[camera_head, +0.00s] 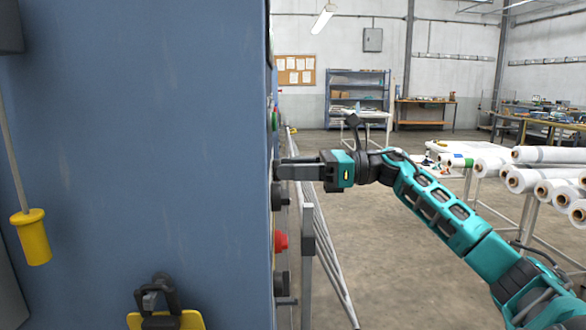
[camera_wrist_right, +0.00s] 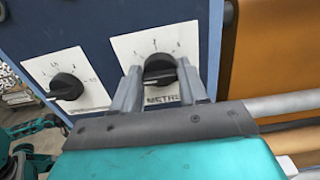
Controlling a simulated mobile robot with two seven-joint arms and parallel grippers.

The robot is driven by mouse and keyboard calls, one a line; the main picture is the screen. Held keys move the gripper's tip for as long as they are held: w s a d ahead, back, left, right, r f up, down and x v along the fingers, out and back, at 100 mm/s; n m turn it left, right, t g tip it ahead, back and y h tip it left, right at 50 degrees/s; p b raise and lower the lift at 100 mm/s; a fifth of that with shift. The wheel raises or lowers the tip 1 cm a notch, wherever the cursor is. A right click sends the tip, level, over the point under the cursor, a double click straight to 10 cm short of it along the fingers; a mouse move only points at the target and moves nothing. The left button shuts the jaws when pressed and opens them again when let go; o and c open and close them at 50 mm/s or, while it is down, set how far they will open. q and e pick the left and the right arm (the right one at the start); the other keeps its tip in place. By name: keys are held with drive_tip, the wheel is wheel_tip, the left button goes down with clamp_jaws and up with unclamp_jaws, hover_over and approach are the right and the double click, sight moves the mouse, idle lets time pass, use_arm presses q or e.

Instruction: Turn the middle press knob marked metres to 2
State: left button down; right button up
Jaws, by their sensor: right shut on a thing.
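The metres knob (camera_wrist_right: 160,66) is black and round, with a raised grip bar, on a white plate (camera_wrist_right: 187,32) with a printed dial; the label below reads "METRE", partly covered. In the wrist view my right gripper (camera_wrist_right: 160,72) has one finger on each side of the knob and is shut on it. The dial numbers are too small to read surely, and I cannot tell which mark the knob points at. In the head view my right gripper (camera_head: 287,171) reaches leftward to the press's edge, where the knob is hidden. My left gripper is not in view.
The blue press body (camera_head: 150,150) fills the left of the head view. Another black knob (camera_wrist_right: 66,87) on its own plate sits left of the gripped one. A red button (camera_head: 280,240) sticks out below my gripper.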

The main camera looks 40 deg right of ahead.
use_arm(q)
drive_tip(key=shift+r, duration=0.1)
use_arm(e)
drive_tip(key=shift+m, duration=0.3)
use_arm(q)
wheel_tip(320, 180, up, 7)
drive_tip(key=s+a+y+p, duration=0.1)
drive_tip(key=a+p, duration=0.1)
drive_tip(key=p, duration=0.9)
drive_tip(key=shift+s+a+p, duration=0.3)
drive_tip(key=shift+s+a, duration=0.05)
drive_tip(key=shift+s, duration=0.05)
use_arm(e)
drive_tip(key=shift+w+d+f+m, duration=0.1)
drive_tip(key=shift+m, duration=4.2)
drive_tip(key=shift+w+d+f+m, duration=0.1)
drive_tip(key=shift+m, duration=4.2)
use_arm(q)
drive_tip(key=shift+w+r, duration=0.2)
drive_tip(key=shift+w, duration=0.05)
use_arm(e)
drive_tip(key=o, duration=1)
drive_tip(key=shift+o, duration=0.4)
